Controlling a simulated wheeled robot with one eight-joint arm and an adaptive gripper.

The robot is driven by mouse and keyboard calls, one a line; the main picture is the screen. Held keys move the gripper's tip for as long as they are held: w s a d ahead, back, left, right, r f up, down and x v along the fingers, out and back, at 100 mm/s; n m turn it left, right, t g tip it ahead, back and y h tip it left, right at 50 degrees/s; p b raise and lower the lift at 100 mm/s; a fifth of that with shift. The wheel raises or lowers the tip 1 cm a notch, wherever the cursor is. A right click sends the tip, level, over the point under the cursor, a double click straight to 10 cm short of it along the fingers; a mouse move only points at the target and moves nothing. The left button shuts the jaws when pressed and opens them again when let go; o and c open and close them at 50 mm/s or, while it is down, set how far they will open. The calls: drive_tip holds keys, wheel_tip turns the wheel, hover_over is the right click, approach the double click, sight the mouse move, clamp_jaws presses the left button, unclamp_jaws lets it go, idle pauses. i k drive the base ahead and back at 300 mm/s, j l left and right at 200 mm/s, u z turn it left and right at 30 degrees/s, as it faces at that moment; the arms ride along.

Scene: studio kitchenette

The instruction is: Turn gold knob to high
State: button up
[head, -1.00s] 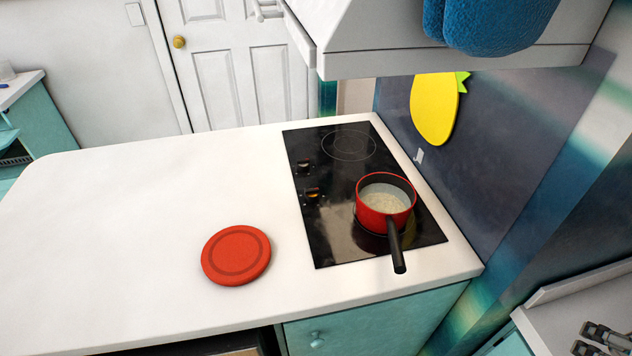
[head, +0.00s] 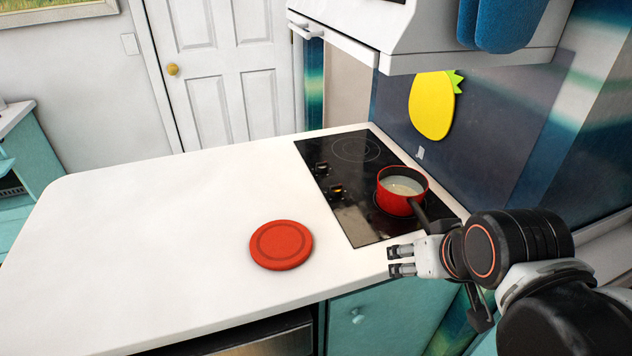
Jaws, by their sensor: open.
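The gold knob (head: 337,191) sits on the left side of the black cooktop (head: 364,229), left of a red saucepan. It is small, and its setting cannot be read. A second, darker knob (head: 321,168) is just behind it. My gripper (head: 393,260) is open and empty at the front right. It shows over the front edge of the counter, in front of the cooktop, below and to the right of the gold knob and well apart from it.
The red saucepan (head: 397,204) with pale contents stands on the front burner, its dark handle (head: 420,215) pointing towards my arm. A round red mat (head: 281,245) lies on the white counter (head: 170,230), which is otherwise clear. A white hood (head: 400,30) overhangs the cooktop.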

sight(336, 191)
drive_tip(key=k+j, duration=0.1)
drive_tip(key=j, duration=0.3)
drive_tip(key=k+j+z, duration=0.1)
drive_tip(key=j, duration=0.35)
drive_tip(key=k+j+z, duration=0.1)
drive_tip(key=j, duration=0.3)
drive_tip(key=k+j, duration=0.15)
drive_tip(key=j, duration=0.3)
drive_tip(key=i, duration=0.5)
